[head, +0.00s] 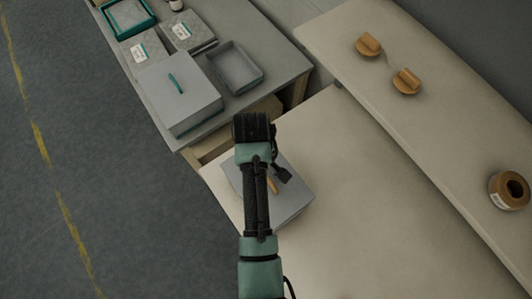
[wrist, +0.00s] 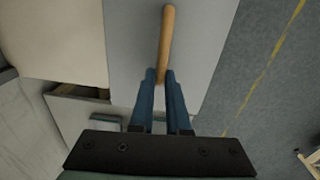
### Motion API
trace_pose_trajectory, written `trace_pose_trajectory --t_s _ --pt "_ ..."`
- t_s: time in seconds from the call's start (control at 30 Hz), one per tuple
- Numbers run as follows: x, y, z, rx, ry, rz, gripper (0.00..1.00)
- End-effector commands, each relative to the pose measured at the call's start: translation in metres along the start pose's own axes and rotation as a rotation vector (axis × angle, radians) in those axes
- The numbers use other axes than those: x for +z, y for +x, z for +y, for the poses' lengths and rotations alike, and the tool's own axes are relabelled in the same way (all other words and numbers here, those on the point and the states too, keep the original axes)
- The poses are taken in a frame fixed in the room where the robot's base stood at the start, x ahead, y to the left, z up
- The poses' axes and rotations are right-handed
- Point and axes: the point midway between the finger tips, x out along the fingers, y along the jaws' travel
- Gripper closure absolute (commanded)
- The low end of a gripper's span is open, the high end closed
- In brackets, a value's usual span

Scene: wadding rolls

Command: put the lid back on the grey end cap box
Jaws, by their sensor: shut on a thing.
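A grey lid (wrist: 135,45) with a wooden bar handle (wrist: 167,35) fills the upper middle of the wrist view. My gripper (wrist: 161,75) is shut on the near part of this handle with its two blue fingers. In the head view the lid (head: 290,205) shows beneath my arm, over the near left corner of the beige table (head: 370,205); part of its handle (head: 272,185) shows beside the arm. My arm hides the fingers and the middle of the lid there. I cannot tell whether the lid touches anything below. An open grey box (head: 235,67) stands on the grey table.
On the grey table (head: 272,88) stand a closed grey box (head: 180,92) with a teal handle, patterned flat boxes (head: 188,32) and a teal-rimmed tray (head: 128,18). Two wooden-handled pieces (head: 407,81) and a brown roll (head: 509,190) lie on the right surface. The beige table's right side is clear.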

Motion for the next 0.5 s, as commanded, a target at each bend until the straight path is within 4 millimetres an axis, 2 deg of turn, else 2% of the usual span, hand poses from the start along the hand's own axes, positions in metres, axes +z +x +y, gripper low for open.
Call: trace_pose_trajectory --t_s 0.27,0.3,0.5 --pt "0.001 0.021 -0.002 -0.001 0.000 -0.002 1.00" --pt "0.001 0.029 -0.002 -0.001 0.000 -0.001 1.00" --pt "0.001 0.047 -0.002 0.000 0.000 0.000 1.00"
